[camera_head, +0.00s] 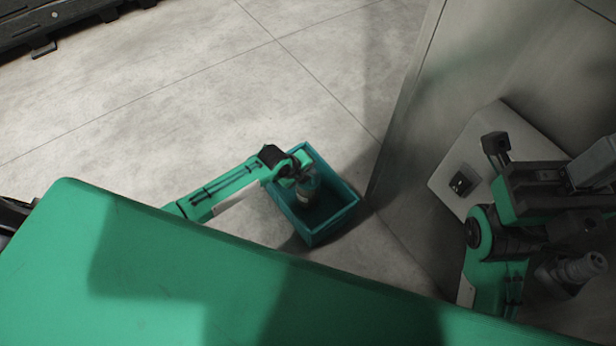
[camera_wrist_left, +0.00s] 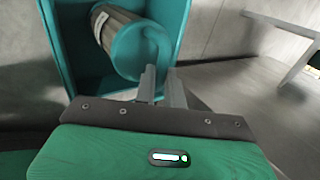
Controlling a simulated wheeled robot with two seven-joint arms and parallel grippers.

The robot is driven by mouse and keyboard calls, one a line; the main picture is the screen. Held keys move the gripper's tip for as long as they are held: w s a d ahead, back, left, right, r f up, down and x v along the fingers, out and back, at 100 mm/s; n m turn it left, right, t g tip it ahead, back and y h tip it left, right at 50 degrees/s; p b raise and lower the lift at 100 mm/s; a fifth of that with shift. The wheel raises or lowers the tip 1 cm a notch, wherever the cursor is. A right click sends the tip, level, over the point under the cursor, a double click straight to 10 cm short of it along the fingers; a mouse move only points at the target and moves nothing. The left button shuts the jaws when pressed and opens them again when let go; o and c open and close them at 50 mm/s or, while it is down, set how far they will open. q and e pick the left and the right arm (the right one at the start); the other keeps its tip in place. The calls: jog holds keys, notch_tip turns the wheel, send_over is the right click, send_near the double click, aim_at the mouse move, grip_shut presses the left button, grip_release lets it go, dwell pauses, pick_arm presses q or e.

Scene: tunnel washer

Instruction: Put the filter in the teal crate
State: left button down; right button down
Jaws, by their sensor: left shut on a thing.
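The teal crate (camera_head: 338,228) stands on the floor beside the grey metal panel. The filter (camera_head: 306,192), a metallic cylinder with a pale label and teal end, is inside the crate's outline. In the left wrist view, the filter (camera_wrist_left: 118,30) lies tilted across the crate opening (camera_wrist_left: 62,45); whether it touches the bottom cannot be told. My left gripper (camera_head: 302,177) reaches over the crate's far left side and is shut on the filter. Its fingers (camera_wrist_left: 160,88) meet the filter's teal end.
A tall grey metal panel (camera_head: 425,110) rises close to the crate's right side. A pale box with a dark socket (camera_head: 463,182) is near my right arm. The concrete floor (camera_head: 180,90) left of and behind the crate is clear. A dark slatted object (camera_head: 60,22) lies at the top left.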

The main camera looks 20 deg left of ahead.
pick_arm(q)
jog(key=shift+f, duration=0.7)
jog(key=c, duration=1.5)
grip_release()
